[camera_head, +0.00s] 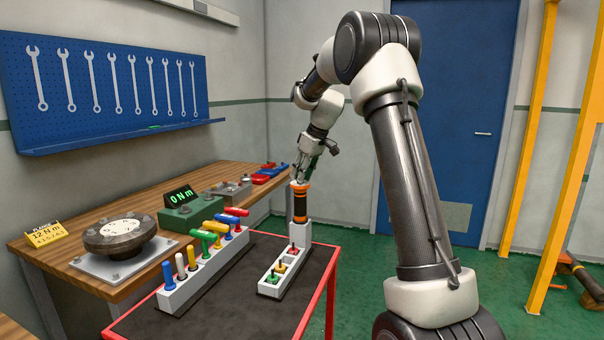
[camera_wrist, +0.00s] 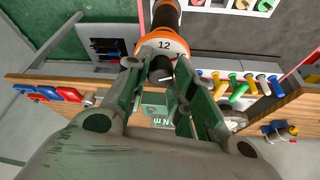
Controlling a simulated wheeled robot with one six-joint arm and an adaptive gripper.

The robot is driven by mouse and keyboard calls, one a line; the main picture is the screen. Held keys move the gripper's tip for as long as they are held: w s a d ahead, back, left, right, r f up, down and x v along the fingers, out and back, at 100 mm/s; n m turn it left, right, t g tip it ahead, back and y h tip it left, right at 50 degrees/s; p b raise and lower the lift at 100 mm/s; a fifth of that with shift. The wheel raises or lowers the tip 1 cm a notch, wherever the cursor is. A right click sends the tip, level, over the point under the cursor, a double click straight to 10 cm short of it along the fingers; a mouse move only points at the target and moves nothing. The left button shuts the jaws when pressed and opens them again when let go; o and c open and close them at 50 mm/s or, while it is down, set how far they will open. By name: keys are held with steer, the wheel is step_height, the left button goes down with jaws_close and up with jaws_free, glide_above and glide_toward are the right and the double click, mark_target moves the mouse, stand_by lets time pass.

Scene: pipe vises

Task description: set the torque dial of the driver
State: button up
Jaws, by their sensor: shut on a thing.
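The driver (camera_head: 300,204), black with orange bands, stands upright in a grey holder (camera_head: 299,234) at the back of the cart. In the wrist view its orange end (camera_wrist: 152,45) carries the number 12, with part of another number at the right. A dark dial knob with a white mark (camera_wrist: 159,72) projects from that end. My gripper (camera_head: 301,180) is above the driver, pointing down, and its fingers (camera_wrist: 157,67) are shut on the dial from both sides. The fingers hide part of the dial and its scale.
A card (camera_head: 46,234) reads 12 N m. A green tester (camera_head: 190,212) shows 0 N m. A flange (camera_head: 120,236) stands on the wooden bench. Racks of coloured tools (camera_head: 208,262) and sockets (camera_head: 283,272) stand on the red-edged cart, close to the driver.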

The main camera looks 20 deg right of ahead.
steer(key=shift+m, duration=0.3)
steer(key=m, duration=0.1)
steer(key=m+h, duration=0.1)
steer(key=m, duration=0.1)
steer(key=m+h, duration=0.1)
steer(key=m, duration=0.1)
steer(key=shift+a+t, duration=0.25)
steer(key=shift+t, duration=0.15)
steer(key=m+h, duration=0.1)
steer(key=m, duration=0.2)
steer(key=m+h, duration=0.1)
steer(key=m, duration=0.2)
steer(key=shift+a+h, duration=0.1)
steer(key=shift+h, duration=0.2)
steer(key=o, duration=1)
steer(key=shift+o, duration=0.2)
